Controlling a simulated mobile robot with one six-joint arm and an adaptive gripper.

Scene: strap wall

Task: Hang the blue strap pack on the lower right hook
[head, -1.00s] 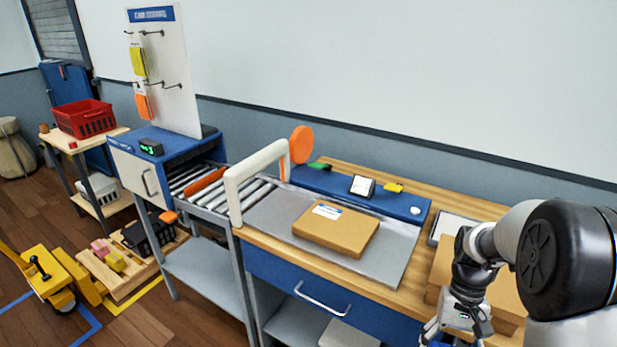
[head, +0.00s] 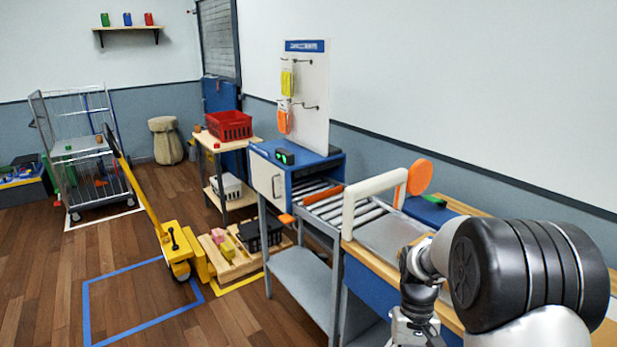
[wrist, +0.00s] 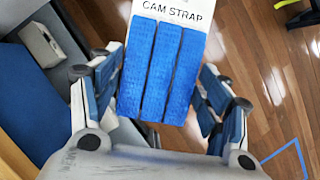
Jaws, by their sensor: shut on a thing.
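The blue strap pack (wrist: 160,75) is a white card lettered "CAM STRAP" with blue webbing bands. In the wrist view it is between the two fingers of my gripper (wrist: 158,100), which is shut on it. In the head view the gripper is at the bottom edge, and the pack is not visible there. The white hook board (head: 313,90) stands at mid-picture behind the roller conveyor, well away from my gripper. A yellow pack (head: 287,82) hangs on its upper left and an orange pack (head: 284,119) on its lower left. The lower right hook (head: 312,107) looks empty.
A conveyor (head: 325,205) and a white arch (head: 372,200) stand between my arm and the board. An orange disc (head: 420,177) rises behind the arch. A yellow pallet jack (head: 170,240) and a loaded pallet (head: 235,260) are on the floor at left. Floor inside the blue outline is clear.

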